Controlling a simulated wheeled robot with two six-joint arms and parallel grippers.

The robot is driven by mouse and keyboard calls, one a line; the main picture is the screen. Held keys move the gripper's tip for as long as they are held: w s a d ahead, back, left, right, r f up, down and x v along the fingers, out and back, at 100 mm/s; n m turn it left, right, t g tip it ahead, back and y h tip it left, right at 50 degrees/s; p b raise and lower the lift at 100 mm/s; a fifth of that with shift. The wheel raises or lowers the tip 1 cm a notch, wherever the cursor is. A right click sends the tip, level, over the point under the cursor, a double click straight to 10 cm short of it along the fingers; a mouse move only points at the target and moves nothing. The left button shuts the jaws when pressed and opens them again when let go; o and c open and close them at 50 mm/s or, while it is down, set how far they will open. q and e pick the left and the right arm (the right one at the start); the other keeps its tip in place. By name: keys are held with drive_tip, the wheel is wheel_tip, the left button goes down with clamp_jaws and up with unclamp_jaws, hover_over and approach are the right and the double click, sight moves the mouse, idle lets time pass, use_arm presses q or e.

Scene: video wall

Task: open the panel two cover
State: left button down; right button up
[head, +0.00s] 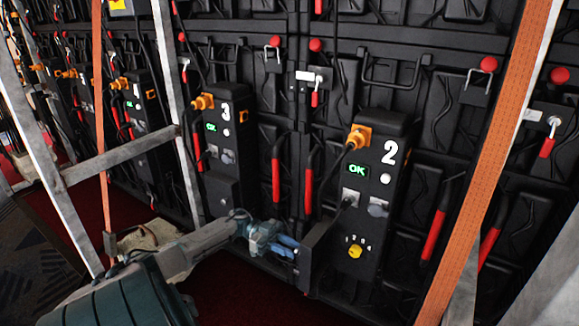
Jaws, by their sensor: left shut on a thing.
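Panel two (376,214) is a black box with a white "2", a green OK display and an orange plug on top. Its small dark cover (318,246) stands swung out from the panel's lower left side. Behind it the lower face is bare, with a yellow knob (355,251) and a row of small switches showing. My left gripper (290,250) reaches in from the left and is shut on the cover's outer edge. The exact contact is small and dark. My right gripper is out of view.
Panel three (228,160) stands to the left with its lower cover closed. An orange strap (490,160) crosses on the right, and grey metal frame bars (118,156) cross on the left. Red-handled levers hang beside panel two. Red carpet lies below.

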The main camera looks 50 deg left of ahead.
use_arm(q)
drive_tip(key=shift+w+r, duration=0.15)
drive_tip(key=c, duration=1.2)
unclamp_jaws()
drive_tip(key=shift+c, duration=0.2)
drive_tip(key=v, duration=1)
drive_tip(key=shift+s+a+b, duration=0.2)
drive_tip(key=shift+a+b, duration=0.15)
drive_tip(key=shift+b, duration=0.1)
